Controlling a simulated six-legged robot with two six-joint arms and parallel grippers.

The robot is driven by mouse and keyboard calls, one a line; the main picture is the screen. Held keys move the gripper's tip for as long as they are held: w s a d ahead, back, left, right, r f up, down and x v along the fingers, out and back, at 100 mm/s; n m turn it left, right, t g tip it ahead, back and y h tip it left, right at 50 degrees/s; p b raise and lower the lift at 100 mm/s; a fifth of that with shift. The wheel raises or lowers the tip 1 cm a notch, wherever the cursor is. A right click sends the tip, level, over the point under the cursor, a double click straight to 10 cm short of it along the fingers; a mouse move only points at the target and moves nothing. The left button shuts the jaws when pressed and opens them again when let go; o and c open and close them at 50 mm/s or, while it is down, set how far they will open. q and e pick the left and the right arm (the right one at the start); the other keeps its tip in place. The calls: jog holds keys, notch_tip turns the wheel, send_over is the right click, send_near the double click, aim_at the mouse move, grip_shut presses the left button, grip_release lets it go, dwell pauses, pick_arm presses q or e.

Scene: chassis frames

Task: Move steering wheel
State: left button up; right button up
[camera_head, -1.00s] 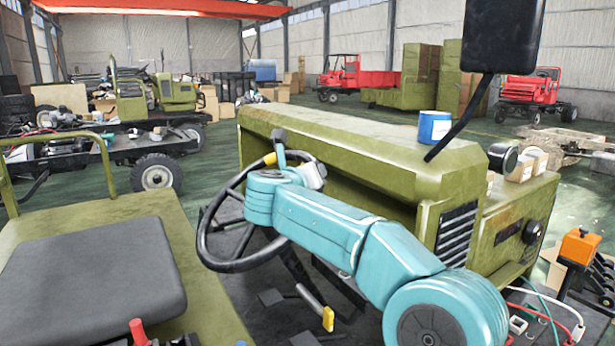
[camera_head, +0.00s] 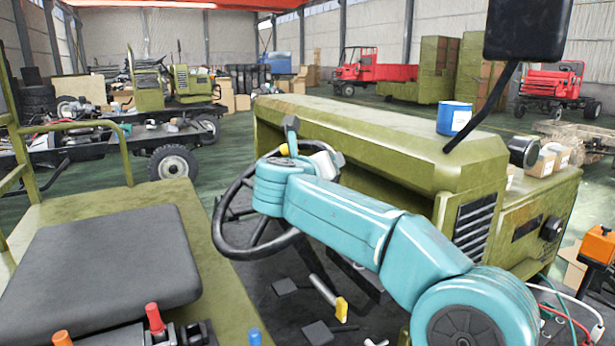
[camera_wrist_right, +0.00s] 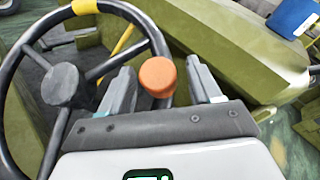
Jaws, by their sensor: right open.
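The black steering wheel (camera_head: 222,235) stands tilted in the cab, left of the green hood; part of its rim is hidden by my right arm. In the right wrist view, the wheel's rim and hub (camera_wrist_right: 61,84) fill the left side, with a yellow band on the rim at the top. My right gripper (camera_wrist_right: 159,68) is open at the wheel's right rim. An orange knob (camera_wrist_right: 157,77) shows between its two grey fingers, apart from both in this view; whether it is fixed to the rim is unclear. My left gripper is in neither view.
A dark seat (camera_head: 100,258) is left of the wheel, with red and orange lever knobs in front of it. A blue can (camera_head: 453,118) stands on the green hood (camera_head: 380,135). A black mirror (camera_head: 527,28) hangs at upper right. Pedals (camera_head: 318,332) are below the wheel.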

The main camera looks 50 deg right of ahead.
jog(key=b+v, duration=0.2)
jog(key=v, duration=1.1)
jog(key=shift+s+a+b, duration=0.2)
jog(key=shift+a+b, duration=0.15)
